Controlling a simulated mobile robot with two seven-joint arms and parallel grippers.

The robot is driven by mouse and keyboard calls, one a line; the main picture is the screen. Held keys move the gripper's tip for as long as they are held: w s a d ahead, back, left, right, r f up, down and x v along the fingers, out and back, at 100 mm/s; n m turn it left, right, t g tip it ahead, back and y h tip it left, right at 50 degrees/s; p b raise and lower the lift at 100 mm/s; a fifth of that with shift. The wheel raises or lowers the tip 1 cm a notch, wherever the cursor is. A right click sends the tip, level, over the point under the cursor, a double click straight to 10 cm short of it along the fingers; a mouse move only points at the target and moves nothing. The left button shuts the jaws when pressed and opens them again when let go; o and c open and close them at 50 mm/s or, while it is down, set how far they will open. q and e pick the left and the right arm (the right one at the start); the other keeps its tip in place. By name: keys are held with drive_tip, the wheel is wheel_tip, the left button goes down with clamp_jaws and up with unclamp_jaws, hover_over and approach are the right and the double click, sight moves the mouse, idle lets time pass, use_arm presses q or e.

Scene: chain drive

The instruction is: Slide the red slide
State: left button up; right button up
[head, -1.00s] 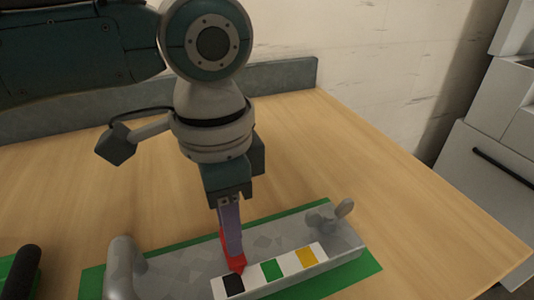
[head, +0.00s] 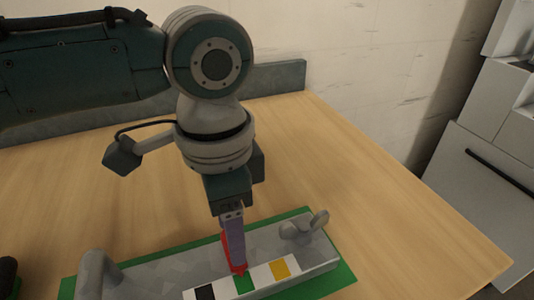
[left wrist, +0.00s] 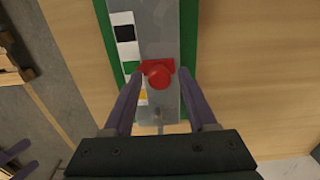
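The red slide (head: 228,250) sits on a grey track block (head: 170,268). Its tip points at the green square (head: 245,283) of a white strip, between a black and a yellow square. In the left wrist view its round red knob (left wrist: 159,76) shows from above. My left gripper (head: 236,262) is down at the slide; in the left wrist view its two purple fingers (left wrist: 160,72) stand on either side of the knob with small gaps visible. The fingers hide part of the slide in the head view.
The track block lies on a green base (head: 325,284) on a wooden table (head: 370,200). A grey post (head: 95,272) stands at its left end and a grey wing-shaped part (head: 304,228) at its right end. The table to the right is clear.

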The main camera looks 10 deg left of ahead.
use_arm(q)
wheel_tip(320, 180, up, 10)
drive_tip(key=shift+p, duration=0.5)
idle(0.3)
